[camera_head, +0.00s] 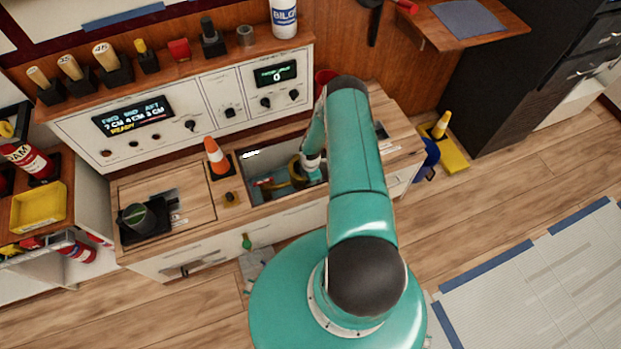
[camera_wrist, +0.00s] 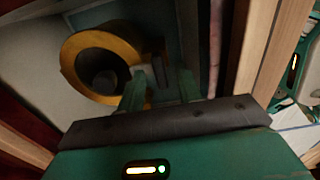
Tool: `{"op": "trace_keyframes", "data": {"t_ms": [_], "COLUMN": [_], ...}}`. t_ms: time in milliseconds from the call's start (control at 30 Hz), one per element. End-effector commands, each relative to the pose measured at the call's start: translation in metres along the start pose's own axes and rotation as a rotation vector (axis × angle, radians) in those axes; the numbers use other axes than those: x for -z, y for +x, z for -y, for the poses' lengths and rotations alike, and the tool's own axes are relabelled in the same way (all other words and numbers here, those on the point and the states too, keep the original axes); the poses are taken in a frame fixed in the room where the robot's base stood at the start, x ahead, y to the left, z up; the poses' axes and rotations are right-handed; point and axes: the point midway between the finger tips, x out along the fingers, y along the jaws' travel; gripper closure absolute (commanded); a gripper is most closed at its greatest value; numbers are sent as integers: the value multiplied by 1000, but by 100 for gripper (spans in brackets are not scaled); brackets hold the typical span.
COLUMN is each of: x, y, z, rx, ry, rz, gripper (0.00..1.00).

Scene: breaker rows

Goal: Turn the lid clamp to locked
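My gripper (camera_wrist: 160,85) is down in an open well in the bench top, with its two teal fingers apart. A yellow ring (camera_wrist: 82,48) with a dark round middle lies just left of the fingers in the wrist view. In the head view the yellow ring (camera_head: 296,170) shows partly, beside my wrist. A small grey block (camera_wrist: 158,72) stands at the ring's right side, between the fingertips in the picture. It may be the lid clamp; I cannot tell whether the fingers touch it. My arm hides part of the well in the head view.
The well has wooden edges (camera_wrist: 250,50) close to the right of my gripper. An orange cone (camera_head: 216,157) stands left of the well. A control panel (camera_head: 140,125) with knobs rises behind it.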

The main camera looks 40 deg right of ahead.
Motion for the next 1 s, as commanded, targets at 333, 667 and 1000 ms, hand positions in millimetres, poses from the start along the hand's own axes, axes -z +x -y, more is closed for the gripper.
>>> {"op": "trace_keyframes", "data": {"t_ms": [333, 667, 1000], "x": [-1, -1, 0], "y": [-54, -118, -137], "z": [-2, -1, 0], "rx": [-3, -3, 0], "ry": [0, 0, -1], "rz": [1, 1, 0], "gripper": [65, 65, 65]}}
